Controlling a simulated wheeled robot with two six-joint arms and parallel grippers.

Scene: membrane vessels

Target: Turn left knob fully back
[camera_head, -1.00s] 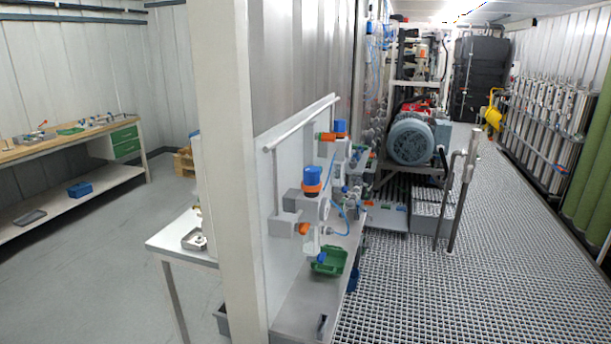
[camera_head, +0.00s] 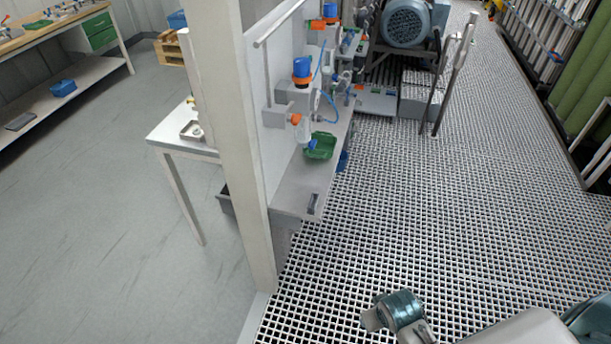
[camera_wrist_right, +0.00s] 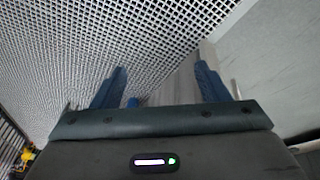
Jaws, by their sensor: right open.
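A blue knob with an orange ring (camera_head: 302,68) tops a grey regulator on the white panel, left of centre in the head view. A second blue knob (camera_head: 331,12) sits farther back on the same panel, at the top edge. Round gauges and blue tubes are beside them. My right gripper (camera_wrist_right: 160,80) is open and empty above the floor grating in the right wrist view, with its two blue fingers apart. It is well away from both knobs, which do not show in that view. My left gripper is not in view.
The grating floor (camera_head: 420,210) to the right is clear. A motor (camera_head: 406,22) stands behind.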

